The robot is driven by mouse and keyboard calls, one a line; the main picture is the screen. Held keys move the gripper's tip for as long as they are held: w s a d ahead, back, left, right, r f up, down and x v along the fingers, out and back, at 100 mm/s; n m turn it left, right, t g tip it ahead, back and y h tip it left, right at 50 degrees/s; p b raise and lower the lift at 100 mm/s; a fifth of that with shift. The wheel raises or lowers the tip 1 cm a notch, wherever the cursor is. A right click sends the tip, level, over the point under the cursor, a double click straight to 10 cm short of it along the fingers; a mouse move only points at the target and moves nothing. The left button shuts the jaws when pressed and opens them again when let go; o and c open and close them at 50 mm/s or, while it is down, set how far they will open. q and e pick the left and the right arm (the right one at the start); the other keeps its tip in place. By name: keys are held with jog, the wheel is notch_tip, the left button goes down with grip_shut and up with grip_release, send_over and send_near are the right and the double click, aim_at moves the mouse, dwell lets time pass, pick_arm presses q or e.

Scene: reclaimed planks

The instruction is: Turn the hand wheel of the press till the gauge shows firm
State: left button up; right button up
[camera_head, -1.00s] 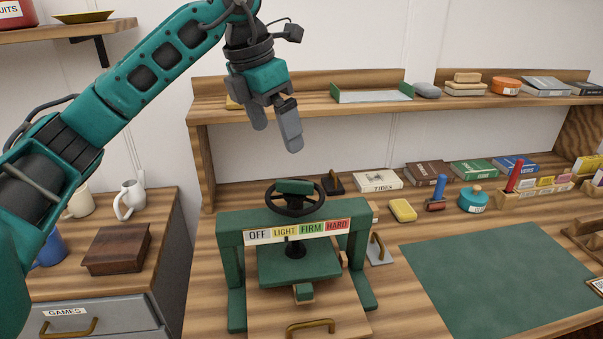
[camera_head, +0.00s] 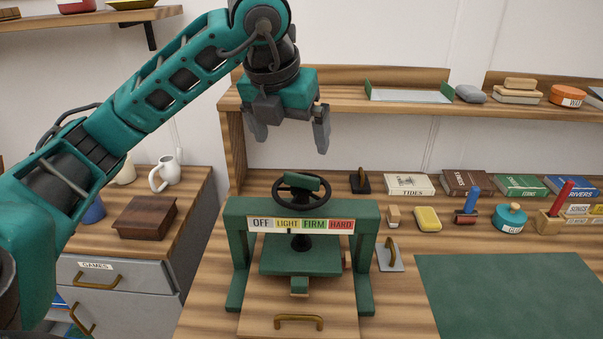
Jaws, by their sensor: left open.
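The green press stands on the wooden bench in the lower middle, its dark hand wheel (camera_head: 300,196) on top with a green bar across it. The gauge strip (camera_head: 302,225) on the press front reads OFF, LIGHT, FIRM, HARD. A small dark mark shows at its lower edge by the right end of LIGHT; it is too small to read surely. My left gripper (camera_head: 290,143) hangs above the wheel, pointing down, open and empty, with its fingers apart and clear of the wheel. My right gripper is not in view.
A wooden shelf (camera_head: 345,103) runs behind my left gripper. Books, a yellow block (camera_head: 427,219) and a blue-handled stamp (camera_head: 468,206) stand right of the press. A green mat (camera_head: 510,295) lies clear at the lower right. A drawer cabinet (camera_head: 140,284) stands at left.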

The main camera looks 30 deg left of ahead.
aim_at(300, 176)
pick_arm(q)
jog(key=x, duration=1.1)
jog(key=shift+c, duration=0.3)
jog(key=c, duration=1)
jog(key=shift+o, duration=0.2)
jog(key=shift+b, duration=0.3)
jog(key=shift+f+m+h+b, duration=0.15)
jog(key=shift+m+h+b, duration=0.4)
jog(key=shift+m, duration=0.45)
jog(key=m+b, duration=0.1)
jog(key=m, duration=0.1)
jog(key=shift+a+m+h, duration=0.1)
jog(key=shift+m+h, duration=0.2)
jog(key=shift+h, duration=0.05)
jog(key=shift+w+a+m+h, duration=0.1)
jog(key=shift+m+h, duration=0.4)
jog(key=shift+m, duration=0.7)
jog(key=shift+m+g+h, duration=0.4)
jog(key=shift+m+h, duration=0.1)
jog(key=shift+m, duration=0.9)
